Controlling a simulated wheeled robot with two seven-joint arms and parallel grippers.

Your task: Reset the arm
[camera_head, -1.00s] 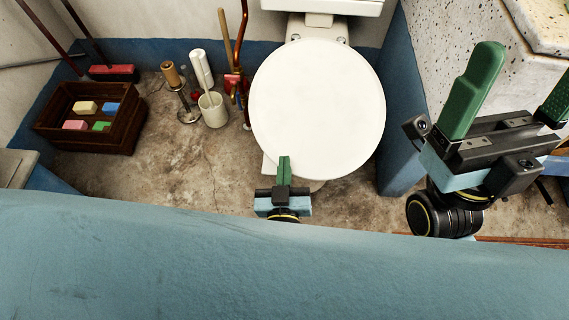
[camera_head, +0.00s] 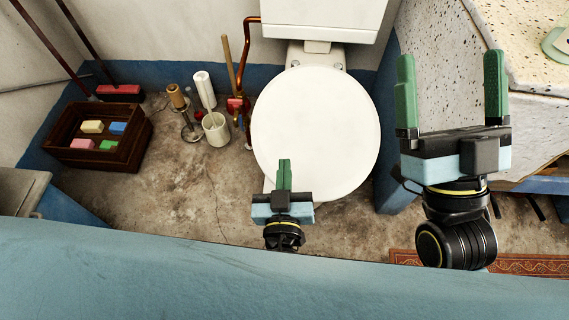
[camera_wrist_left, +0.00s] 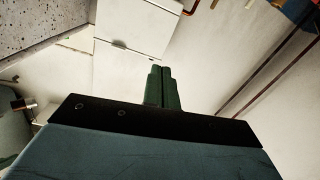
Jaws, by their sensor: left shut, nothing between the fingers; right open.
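My left gripper (camera_head: 284,174) is in front of the white toilet lid (camera_head: 318,130) in the head view. Its green fingers are closed together and empty. They also show shut in the left wrist view (camera_wrist_left: 162,88), with nothing between them. My right gripper (camera_head: 450,95) is at the right of the head view, with its two green fingers wide apart and pointing up. Nothing is between them. It is in front of the speckled stone trough (camera_head: 535,65).
A dark wooden crate (camera_head: 122,158) with several coloured blocks stands at the left. A white cup (camera_head: 216,130), a paper roll on a stand (camera_head: 203,88) and copper pipes (camera_head: 245,60) are left of the toilet. A patterned rug edge (camera_head: 520,264) lies at lower right.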

